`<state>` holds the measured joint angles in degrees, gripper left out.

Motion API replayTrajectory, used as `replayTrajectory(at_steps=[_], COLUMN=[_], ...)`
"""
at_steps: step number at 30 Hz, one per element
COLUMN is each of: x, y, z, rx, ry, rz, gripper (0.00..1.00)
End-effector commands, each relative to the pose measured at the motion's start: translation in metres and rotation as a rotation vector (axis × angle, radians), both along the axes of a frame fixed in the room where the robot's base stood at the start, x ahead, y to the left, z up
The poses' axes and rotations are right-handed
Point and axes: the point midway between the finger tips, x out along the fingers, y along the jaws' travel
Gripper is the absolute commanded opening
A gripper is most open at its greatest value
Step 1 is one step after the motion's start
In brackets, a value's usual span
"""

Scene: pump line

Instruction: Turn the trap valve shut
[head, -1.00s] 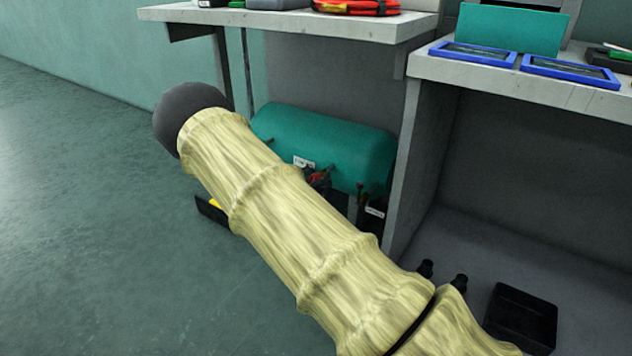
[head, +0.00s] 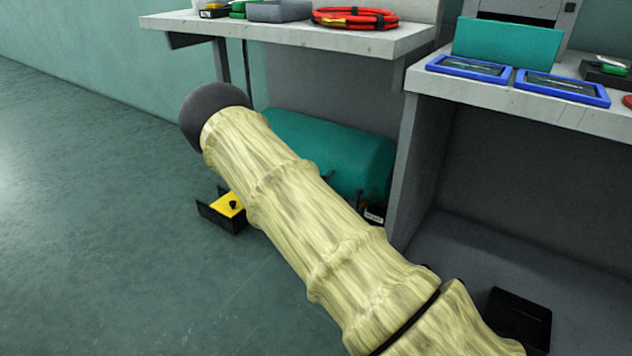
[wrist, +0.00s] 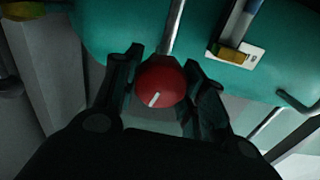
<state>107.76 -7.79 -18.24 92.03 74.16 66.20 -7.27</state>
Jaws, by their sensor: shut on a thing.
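The teal tank (head: 335,148) lies under the bench in the head view and fills the top of the wrist view (wrist: 120,25). A round red valve knob (wrist: 160,84) with a white pointer line sits below the tank, at the end of a metal stem. The line points down and slightly left in the wrist view. My gripper (wrist: 163,70) is shut on the knob, one dark finger on each side. In the head view my own arm hides the knob and gripper. I cannot read a shut mark on the valve.
A black box with a yellow top (head: 229,205) stands on the floor left of my arm. A black tray (head: 520,318) lies at lower right. The grey bench panel (head: 405,175) is close right of the tank. Open floor lies to the left.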

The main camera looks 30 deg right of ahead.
Motion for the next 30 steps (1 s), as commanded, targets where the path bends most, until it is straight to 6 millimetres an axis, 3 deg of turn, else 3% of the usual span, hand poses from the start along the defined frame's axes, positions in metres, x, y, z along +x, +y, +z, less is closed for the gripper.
replayTrajectory(at_steps=[30], x=[-0.0022], y=[-0.0009], z=[0.0001], rx=[0.369], ry=[-0.884], rz=[-0.001], gripper=[0.17])
